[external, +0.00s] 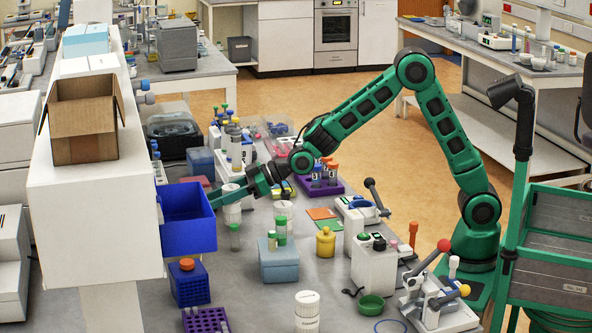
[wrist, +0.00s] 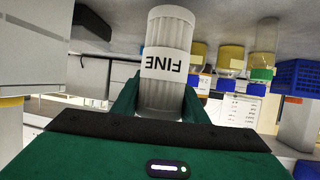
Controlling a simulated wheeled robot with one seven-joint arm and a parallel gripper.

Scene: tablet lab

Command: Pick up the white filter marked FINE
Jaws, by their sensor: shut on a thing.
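The white ribbed filter marked FINE (wrist: 168,35) stands between the two green fingers of my gripper (wrist: 160,104) in the wrist view, its label upside down in the picture. My gripper is shut on it. In the external view my gripper (external: 244,187) reaches left over the bench, beside the blue open drawer. A white cylinder (external: 231,212) at its fingertips there appears to be the same filter; its lettering is too small to read. I cannot tell whether its base touches the bench.
The blue drawer (external: 189,232) juts out just left of the filter. A capped tube (external: 235,237), a pale blue box (external: 278,262) and a yellow bottle (external: 325,242) stand nearby. A purple rack (external: 330,188) holds orange-capped tubes. Another white cylinder (external: 307,313) stands at the front.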

